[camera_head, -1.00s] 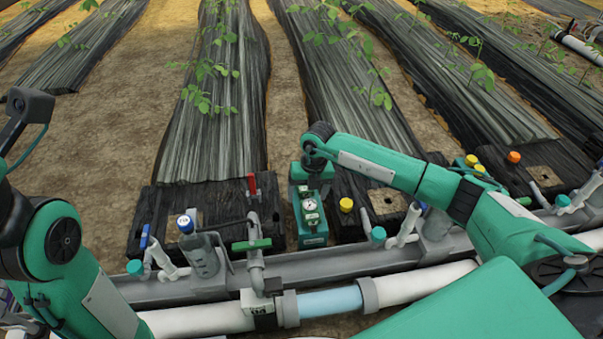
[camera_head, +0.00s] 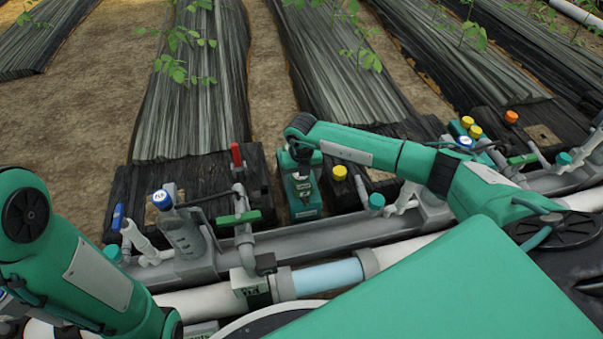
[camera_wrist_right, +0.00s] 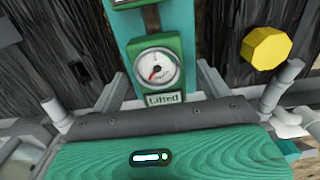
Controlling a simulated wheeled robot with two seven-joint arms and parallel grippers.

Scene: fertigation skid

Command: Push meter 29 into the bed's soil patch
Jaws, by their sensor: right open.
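A teal stand (camera_head: 303,200) rises just behind the grey rail. In the right wrist view it carries a round white gauge with a red needle (camera_wrist_right: 157,68) above a plate reading "Lifted" (camera_wrist_right: 162,99). No number 29 is readable, so I cannot tell which thing is meter 29. My right gripper (camera_wrist_right: 163,82) is open, its fingers apart on either side of the gauge housing; contact is unclear. In the head view my right wrist covers the stand's upper part. A tan soil patch (camera_head: 381,174) lies in the dark bed to its right. My left gripper is out of view.
A blue-capped bottle (camera_head: 183,233) stands in front of the left bed. A red-handled valve (camera_head: 236,155), a green-handled valve (camera_head: 238,218) and a yellow cap (camera_head: 339,173) stand close to the stand. The grey rail (camera_head: 330,238) and white pipe (camera_head: 205,300) run across the front.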

